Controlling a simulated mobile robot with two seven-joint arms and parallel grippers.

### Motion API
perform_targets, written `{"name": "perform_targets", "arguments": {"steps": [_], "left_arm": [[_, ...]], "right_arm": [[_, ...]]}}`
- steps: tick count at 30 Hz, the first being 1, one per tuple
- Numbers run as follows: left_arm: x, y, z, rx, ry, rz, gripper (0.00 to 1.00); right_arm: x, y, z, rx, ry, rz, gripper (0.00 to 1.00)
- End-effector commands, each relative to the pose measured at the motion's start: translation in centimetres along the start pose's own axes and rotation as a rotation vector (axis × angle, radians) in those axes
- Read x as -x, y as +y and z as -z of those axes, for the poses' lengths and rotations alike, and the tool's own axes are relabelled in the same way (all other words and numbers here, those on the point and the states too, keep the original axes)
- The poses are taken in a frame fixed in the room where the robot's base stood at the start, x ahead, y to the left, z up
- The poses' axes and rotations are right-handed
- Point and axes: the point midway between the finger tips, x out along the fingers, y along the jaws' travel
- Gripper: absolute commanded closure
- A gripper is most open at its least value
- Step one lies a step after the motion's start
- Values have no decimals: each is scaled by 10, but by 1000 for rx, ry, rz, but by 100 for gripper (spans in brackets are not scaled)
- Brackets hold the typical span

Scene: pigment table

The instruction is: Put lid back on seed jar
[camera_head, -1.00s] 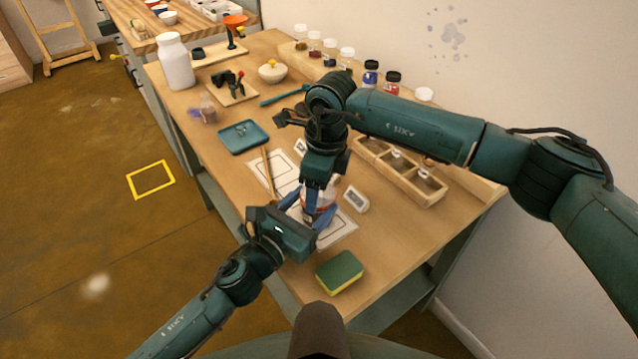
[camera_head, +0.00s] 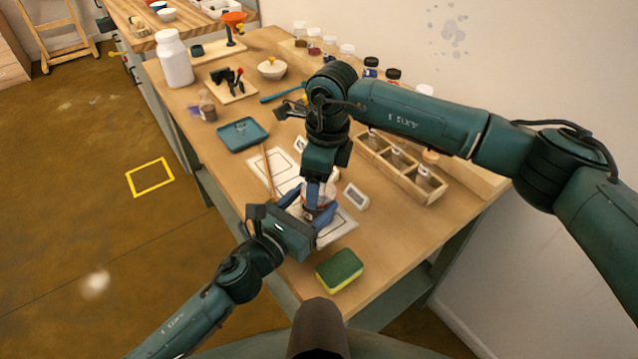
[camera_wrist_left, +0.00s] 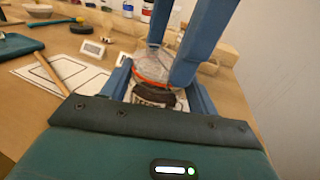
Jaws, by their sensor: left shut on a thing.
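The seed jar (camera_head: 317,192) is a small clear jar on the white marked sheet near the table's front edge. The left wrist view shows its clear upper part, an orange-red ring and dark contents (camera_wrist_left: 155,95). My left gripper (camera_head: 309,206) is shut around the jar's sides, its blue fingers also showing in the left wrist view (camera_wrist_left: 158,92). My right gripper (camera_head: 322,172) reaches down from above, its blue fingers (camera_wrist_left: 188,62) close to the jar's top. I cannot make out the lid separately.
A green-yellow sponge (camera_head: 340,270) lies in front. A small display (camera_head: 355,196) and a compartmented wooden box (camera_head: 432,194) stand to the right. A blue tray (camera_head: 242,134) and a wooden stick (camera_head: 267,171) lie to the left. Jars line the back.

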Motion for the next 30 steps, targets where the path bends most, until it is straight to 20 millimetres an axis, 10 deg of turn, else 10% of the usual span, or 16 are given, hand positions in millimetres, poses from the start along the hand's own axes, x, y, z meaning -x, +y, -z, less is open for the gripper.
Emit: {"name": "perform_targets", "arguments": {"steps": [12,30], "left_arm": [[0,2,2,-2,5,-4,81],[1,2,3,-2,6,-4,81]], "right_arm": [[24,0,0,1,0,1,32],[24,0,0,1,-1,1,80]]}}
